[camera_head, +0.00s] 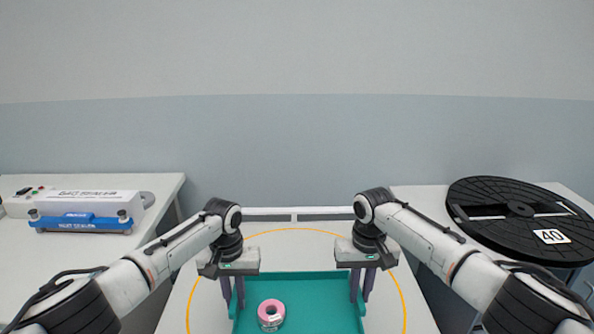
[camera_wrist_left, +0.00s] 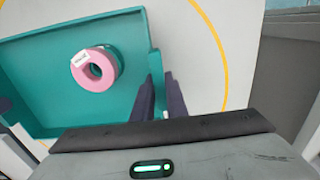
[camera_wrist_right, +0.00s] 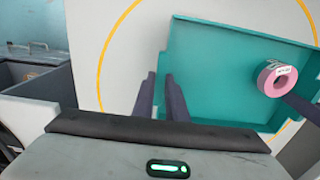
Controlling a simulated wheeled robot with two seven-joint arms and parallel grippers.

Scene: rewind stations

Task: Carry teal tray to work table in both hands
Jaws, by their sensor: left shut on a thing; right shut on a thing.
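The teal tray (camera_head: 300,287) lies in front of me over a white surface with a yellow ring, its near part cut off by the picture's lower edge. It holds a pink tape roll (camera_head: 271,312), which also shows in the left wrist view (camera_wrist_left: 84,67) and the right wrist view (camera_wrist_right: 272,84). My left gripper (camera_head: 233,295) is shut on the tray's left wall. My right gripper (camera_head: 361,287) is shut on the tray's right wall. I cannot tell whether the tray rests on the surface or hangs just above it.
The white round-marked table (camera_head: 320,250) is under the tray. A side table at left bears a white and blue sealer (camera_head: 82,215). A side table at right bears a large black reel (camera_head: 515,212) labelled 40. A wall stands behind.

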